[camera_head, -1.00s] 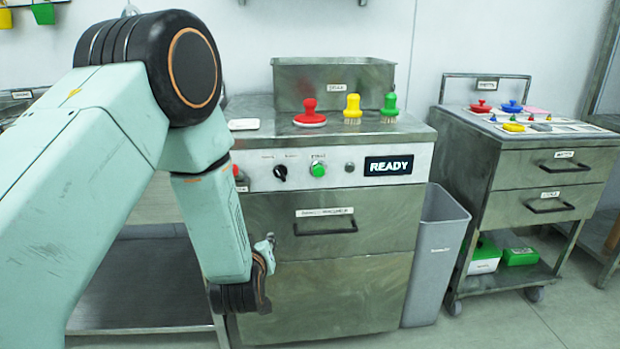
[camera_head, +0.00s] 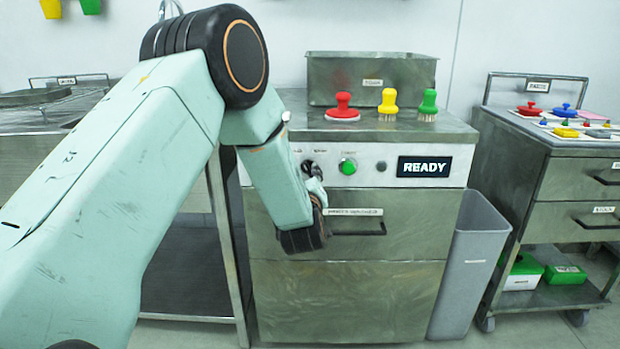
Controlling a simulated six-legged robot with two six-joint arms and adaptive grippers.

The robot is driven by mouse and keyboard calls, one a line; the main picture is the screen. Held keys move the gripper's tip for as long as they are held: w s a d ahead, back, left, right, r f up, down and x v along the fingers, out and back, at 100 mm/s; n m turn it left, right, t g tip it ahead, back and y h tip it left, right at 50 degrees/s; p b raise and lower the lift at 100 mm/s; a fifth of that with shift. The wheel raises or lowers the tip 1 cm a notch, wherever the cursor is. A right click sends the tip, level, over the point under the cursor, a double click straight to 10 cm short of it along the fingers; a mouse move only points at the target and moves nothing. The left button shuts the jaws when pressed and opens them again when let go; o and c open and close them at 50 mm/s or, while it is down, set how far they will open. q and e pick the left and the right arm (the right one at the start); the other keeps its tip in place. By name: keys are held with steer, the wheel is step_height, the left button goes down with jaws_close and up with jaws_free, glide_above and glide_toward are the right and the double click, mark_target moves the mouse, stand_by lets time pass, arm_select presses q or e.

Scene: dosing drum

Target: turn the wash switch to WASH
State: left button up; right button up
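The wash switch (camera_head: 307,165) is a small black knob on the pale control panel at the front of the steel machine. It sits left of a lit green button (camera_head: 347,167) and a display (camera_head: 424,167) reading READY. My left gripper (camera_head: 316,186) is just below and slightly right of the knob, partly overlapping it in the picture. Its fingers are small and blurred against the panel, so I cannot tell whether they touch the knob or are open. The knob's pointer direction is not readable. My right gripper is not in view.
A red (camera_head: 343,107), a yellow (camera_head: 388,104) and a green brush (camera_head: 428,105) stand on the machine top before a steel bin (camera_head: 371,77). A drawer handle lies below the panel. A grey waste bin (camera_head: 468,265) and a cart (camera_head: 551,180) stand to the right.

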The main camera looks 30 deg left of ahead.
arm_select(q)
steer(key=shift+w+a+r, duration=0.1)
steer(key=shift+w+a, duration=0.35)
steer(key=shift+a, duration=0.05)
steer(key=shift+w, duration=0.3)
steer(key=shift+s, duration=0.1)
steer(key=c, duration=0.3)
jaws_close()
